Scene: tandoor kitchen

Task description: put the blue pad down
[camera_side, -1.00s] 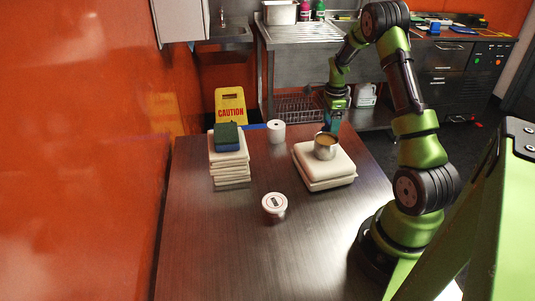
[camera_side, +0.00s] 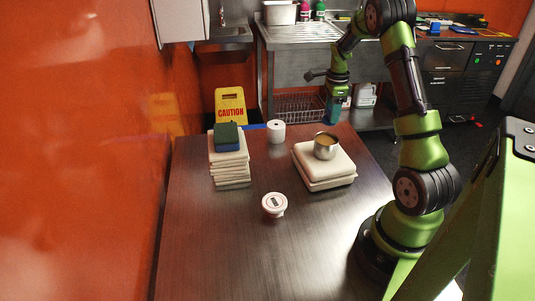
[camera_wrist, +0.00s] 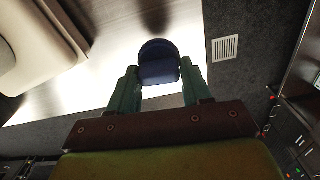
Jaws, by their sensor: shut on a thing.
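My gripper (camera_wrist: 158,80) is shut on a dark blue pad (camera_wrist: 158,50) with a rounded far end, which sticks out beyond the fingertips. In the side view my gripper (camera_side: 333,112) hangs pointing down near the table's far edge, behind the metal cup. The pad cannot be made out clearly there. In the wrist view the pad is over the bright tabletop (camera_wrist: 110,30), close to its edge, with a dark shadow beyond it. How high it is above the table I cannot tell.
A metal cup (camera_side: 325,146) stands on stacked cream boxes (camera_side: 340,168). A green-and-blue sponge (camera_side: 227,137) lies on a cream stack (camera_side: 230,170). The front of the table is clear.

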